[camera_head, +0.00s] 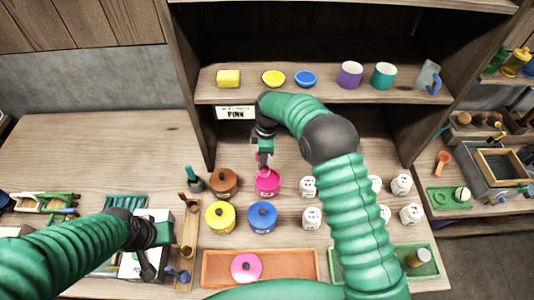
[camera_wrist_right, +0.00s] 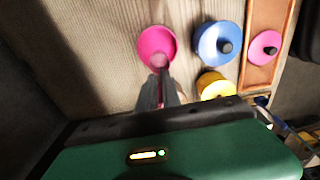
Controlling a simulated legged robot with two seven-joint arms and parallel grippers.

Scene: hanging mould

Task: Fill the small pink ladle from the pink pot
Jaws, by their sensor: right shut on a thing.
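The pink pot (camera_head: 267,182) stands open on the table, between the brown pot and the white jars. It also shows in the right wrist view (camera_wrist_right: 152,40). My right gripper (camera_head: 264,158) is above the pot, pointing down, shut on the small pink ladle (camera_wrist_right: 160,62). The ladle's lower end is at the pot's mouth; I cannot tell how deep it is or what its bowl holds. A pink lid (camera_head: 246,267) lies on the terracotta tray (camera_head: 290,268). My left gripper (camera_head: 158,234) is at the left by a white box, its fingers unclear.
Brown (camera_head: 223,182), yellow (camera_head: 220,217) and blue (camera_head: 262,217) lidded pots stand close to the pink pot. Several white jars (camera_head: 312,217) stand to the right, partly behind my right arm. A shelf (camera_head: 330,92) with cups and bowls is above.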

